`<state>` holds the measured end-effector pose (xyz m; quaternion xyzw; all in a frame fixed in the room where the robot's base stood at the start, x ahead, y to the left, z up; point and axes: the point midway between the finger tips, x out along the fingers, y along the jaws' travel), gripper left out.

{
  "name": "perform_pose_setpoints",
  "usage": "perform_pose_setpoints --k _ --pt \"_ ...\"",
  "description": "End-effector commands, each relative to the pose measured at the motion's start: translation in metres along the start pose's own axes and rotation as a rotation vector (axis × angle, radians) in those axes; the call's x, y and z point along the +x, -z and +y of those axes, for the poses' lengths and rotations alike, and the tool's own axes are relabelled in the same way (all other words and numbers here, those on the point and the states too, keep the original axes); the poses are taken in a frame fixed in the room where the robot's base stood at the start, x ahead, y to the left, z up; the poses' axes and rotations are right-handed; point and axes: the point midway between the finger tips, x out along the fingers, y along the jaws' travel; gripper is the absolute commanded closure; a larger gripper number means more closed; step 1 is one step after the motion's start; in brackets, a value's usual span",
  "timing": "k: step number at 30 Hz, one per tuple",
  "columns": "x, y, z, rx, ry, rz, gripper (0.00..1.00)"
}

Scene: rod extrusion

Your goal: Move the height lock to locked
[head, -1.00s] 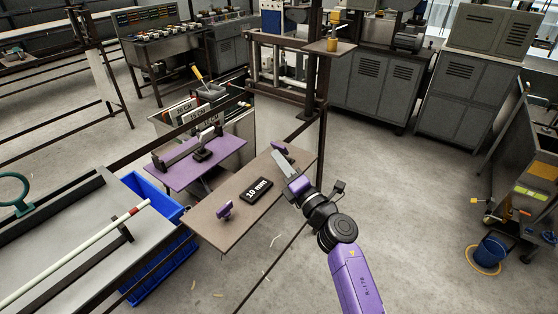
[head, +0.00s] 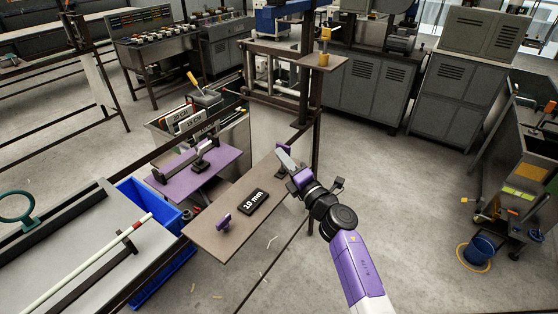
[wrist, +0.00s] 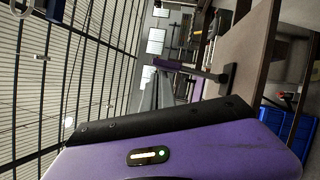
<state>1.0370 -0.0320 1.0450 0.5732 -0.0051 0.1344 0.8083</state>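I see two purple handles, and no label shows which is the height lock. One purple handle (head: 223,222) stands near the front left of the brown board (head: 212,232). Another purple handle (head: 284,148) is at the board's far end, mostly hidden behind my gripper (head: 285,158). In the wrist view a purple handle on a black bracket (wrist: 190,73) extends beside the board, just beyond the grey fingers (wrist: 158,92). My gripper is close to the far handle; contact is not clear. The finger gap cannot be made out.
A black "10 mm" block (head: 254,201) lies on the board. A purple plate (head: 185,178) with a black clamp is to the left, above a blue bin (head: 150,195). A dark upright post (head: 316,150) stands right behind my gripper.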

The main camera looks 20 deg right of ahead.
Motion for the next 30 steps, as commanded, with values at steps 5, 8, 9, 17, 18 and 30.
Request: perform_pose_setpoints --k 5,8,9,17,18,30 --pt "0.006 -0.015 -0.003 0.0 0.0 -0.003 1.0" --pt "0.009 -0.02 -0.005 -0.001 0.0 -0.002 1.0" --pt "0.01 -0.022 -0.006 -0.001 0.0 -0.002 1.0" --pt "0.015 -0.032 -0.011 -0.001 -0.001 -0.001 1.0" --pt "0.016 -0.033 -0.012 0.0 -0.001 -0.001 1.0" --pt "0.018 -0.037 -0.015 0.0 0.0 0.001 1.0"
